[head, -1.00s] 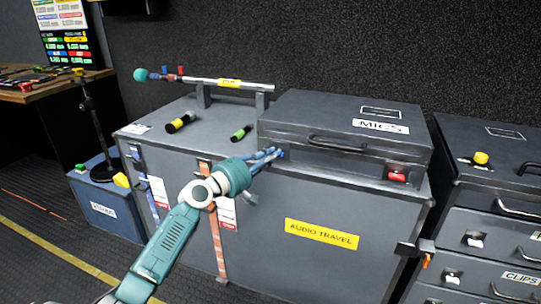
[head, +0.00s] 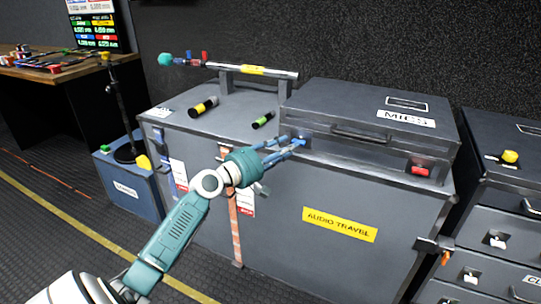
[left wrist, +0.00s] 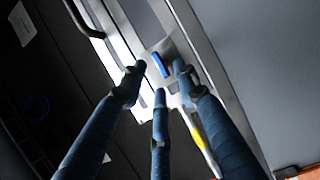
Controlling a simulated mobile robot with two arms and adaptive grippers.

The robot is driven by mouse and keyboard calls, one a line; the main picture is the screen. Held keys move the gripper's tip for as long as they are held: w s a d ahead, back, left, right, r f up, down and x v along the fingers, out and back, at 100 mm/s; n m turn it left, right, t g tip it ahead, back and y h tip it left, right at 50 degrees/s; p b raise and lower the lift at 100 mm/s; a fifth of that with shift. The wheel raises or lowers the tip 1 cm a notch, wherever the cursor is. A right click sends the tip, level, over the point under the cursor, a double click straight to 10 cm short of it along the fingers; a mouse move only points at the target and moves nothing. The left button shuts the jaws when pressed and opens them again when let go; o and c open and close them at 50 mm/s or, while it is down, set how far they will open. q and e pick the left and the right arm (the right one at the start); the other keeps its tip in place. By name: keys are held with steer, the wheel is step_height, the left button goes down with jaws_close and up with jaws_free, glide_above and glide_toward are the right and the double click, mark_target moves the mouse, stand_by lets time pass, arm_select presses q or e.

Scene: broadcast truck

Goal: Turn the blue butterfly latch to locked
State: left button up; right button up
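The blue butterfly latch (left wrist: 161,64) shows in the left wrist view as a short blue handle on a metal plate, at the front of the grey MICS case (head: 352,146). In the head view the fingers largely cover that spot. My left gripper (head: 300,143) is at the case's left front corner. In the left wrist view its three blue fingers (left wrist: 160,76) are spread around the latch, with a gap on each side of the handle. I cannot tell whether any fingertip touches the plate. My right gripper is out of view.
The MICS case sits on a large grey trunk labelled AUDIO TRAVEL (head: 340,224). A yellow-banded cylinder (head: 203,107), a green-banded cylinder (head: 263,120) and a long pole (head: 253,70) are on its top. A red latch (head: 419,170) is at the case's right.

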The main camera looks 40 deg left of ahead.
arm_select(q)
steer(key=s+a, duration=0.1)
steer(key=s, duration=0.8)
steer(key=shift+a, duration=0.2)
